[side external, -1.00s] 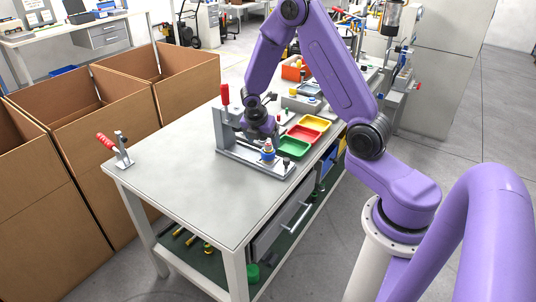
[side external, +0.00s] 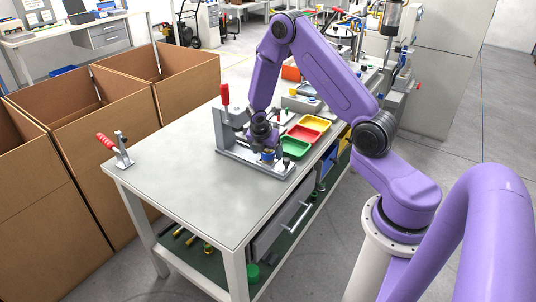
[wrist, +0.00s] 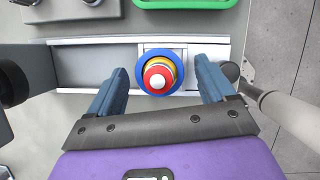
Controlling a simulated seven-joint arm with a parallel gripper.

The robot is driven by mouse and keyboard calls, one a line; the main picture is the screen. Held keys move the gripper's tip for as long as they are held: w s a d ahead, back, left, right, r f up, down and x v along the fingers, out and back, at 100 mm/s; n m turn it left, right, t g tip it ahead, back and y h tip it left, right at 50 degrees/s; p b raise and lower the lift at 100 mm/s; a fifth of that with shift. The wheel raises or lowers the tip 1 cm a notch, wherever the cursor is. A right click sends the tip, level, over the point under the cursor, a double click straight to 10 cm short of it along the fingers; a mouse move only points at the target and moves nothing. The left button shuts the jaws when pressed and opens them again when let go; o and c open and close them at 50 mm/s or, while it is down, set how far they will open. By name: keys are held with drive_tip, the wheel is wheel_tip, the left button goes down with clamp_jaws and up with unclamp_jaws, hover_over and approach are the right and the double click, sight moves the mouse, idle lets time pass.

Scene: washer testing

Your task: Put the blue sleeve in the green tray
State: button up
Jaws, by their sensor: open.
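The blue sleeve (wrist: 139,76) shows in the wrist view as a blue ring around a stack with yellow and red parts and a pale centre. It sits on the grey metal fixture (wrist: 90,67); in the side view the sleeve (side external: 268,156) is small, at the fixture's near end. My gripper (wrist: 160,80) is open, with one blue fingertip on each side of the sleeve and a gap to each. In the side view my gripper (side external: 265,145) is just above the sleeve. The green tray (side external: 296,147) lies right beside the fixture; its edge (wrist: 188,4) shows at the wrist view's top.
The yellow tray (side external: 318,122) and red tray (side external: 304,134) stand behind the green one. A red-handled clamp (side external: 225,100) rises at the fixture's far end. Another red-handled clamp (side external: 118,150) stands at the bench's left edge. The front of the bench (side external: 205,205) is clear.

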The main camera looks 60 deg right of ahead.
drive_tip(key=c, duration=1.2)
drive_tip(key=shift+r, duration=0.1)
